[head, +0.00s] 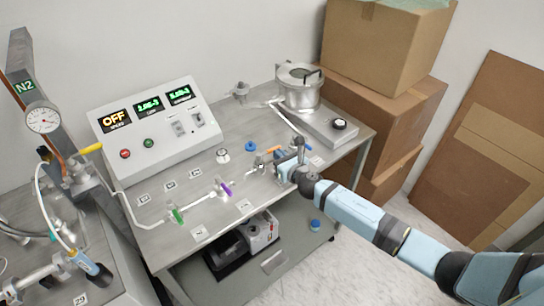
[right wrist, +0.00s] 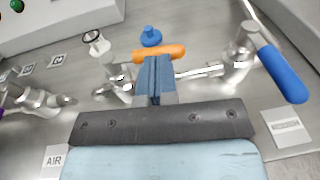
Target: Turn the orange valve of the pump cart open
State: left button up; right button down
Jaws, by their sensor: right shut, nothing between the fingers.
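The orange valve handle (head: 274,149) is on the pipework near the right side of the pump cart's metal top (head: 190,207). In the right wrist view the orange handle (right wrist: 176,51) lies crosswise just beyond my fingertips. My right gripper (head: 279,158) is shut with nothing between its fingers. Its closed fingers (right wrist: 155,66) point at the handle and cover part of its near edge; I cannot tell whether they touch it. The valve body under the handle is partly hidden by the fingers. My left gripper is not in view.
A blue valve handle (right wrist: 283,72) stands close to the right of my fingers. A blue knob (right wrist: 151,37) is just behind the orange handle. Purple (head: 227,188) and green (head: 178,215) handles are farther left. A control box (head: 150,130) and steel chamber (head: 299,90) stand behind.

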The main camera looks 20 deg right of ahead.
jog(key=shift+w, duration=0.2)
jog(key=shift+w+d, duration=0.1)
dwell(0.6)
